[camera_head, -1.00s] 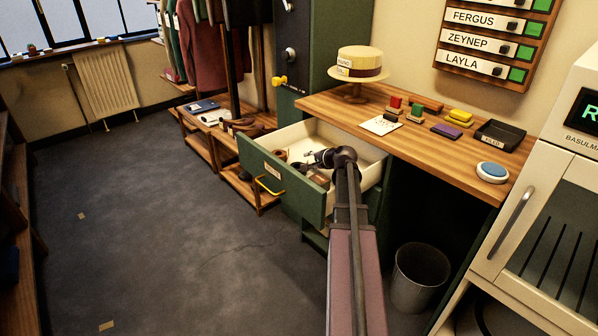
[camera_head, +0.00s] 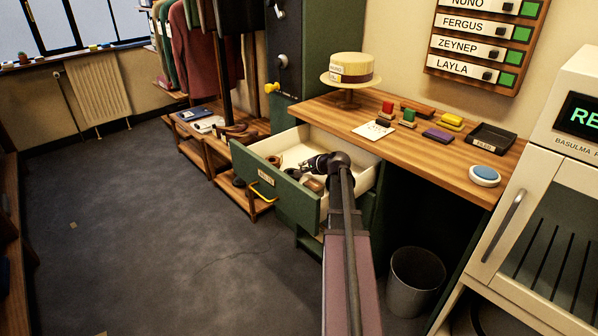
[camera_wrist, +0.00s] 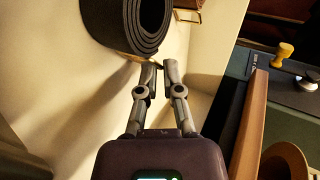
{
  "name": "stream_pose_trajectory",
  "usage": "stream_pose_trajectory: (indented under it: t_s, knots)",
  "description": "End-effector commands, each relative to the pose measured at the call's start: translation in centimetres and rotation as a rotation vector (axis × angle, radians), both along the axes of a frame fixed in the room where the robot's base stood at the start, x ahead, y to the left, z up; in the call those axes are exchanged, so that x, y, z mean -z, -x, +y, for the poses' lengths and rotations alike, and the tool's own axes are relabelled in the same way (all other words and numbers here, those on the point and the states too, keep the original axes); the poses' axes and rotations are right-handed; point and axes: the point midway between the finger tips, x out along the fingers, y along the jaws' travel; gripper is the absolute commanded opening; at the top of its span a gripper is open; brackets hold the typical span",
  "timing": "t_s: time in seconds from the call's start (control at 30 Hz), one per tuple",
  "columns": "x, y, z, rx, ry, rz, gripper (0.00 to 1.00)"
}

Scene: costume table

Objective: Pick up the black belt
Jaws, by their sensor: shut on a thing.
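The black belt (camera_wrist: 130,22) is a thick dark coil at the top of the wrist view, over the pale drawer floor. My gripper (camera_wrist: 158,66) has its two fingertips close together at the coil's lower right edge, shut on the belt there. The exact hold is hard to see. In the head view my gripper (camera_head: 313,164) reaches down into the open green drawer (camera_head: 281,199). There I cannot tell the black belt from the dark fingers.
A brown coil (camera_head: 314,183) lies in the drawer near its front. A wooden desk (camera_head: 468,179) stands to the right, with a straw hat (camera_head: 350,66), stamps and a black tray (camera_head: 491,136). A metal bin (camera_head: 414,282) stands below. The floor at left is mostly clear.

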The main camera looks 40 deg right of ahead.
Motion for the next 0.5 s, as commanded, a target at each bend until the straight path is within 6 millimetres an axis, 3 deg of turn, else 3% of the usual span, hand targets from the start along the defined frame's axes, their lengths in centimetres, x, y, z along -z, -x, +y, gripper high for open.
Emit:
stream_pose_trajectory:
  t_s: [0.5]
  knots:
    - [-2.6,0.0,0.1,-0.001,-0.001,0.0,0.0]
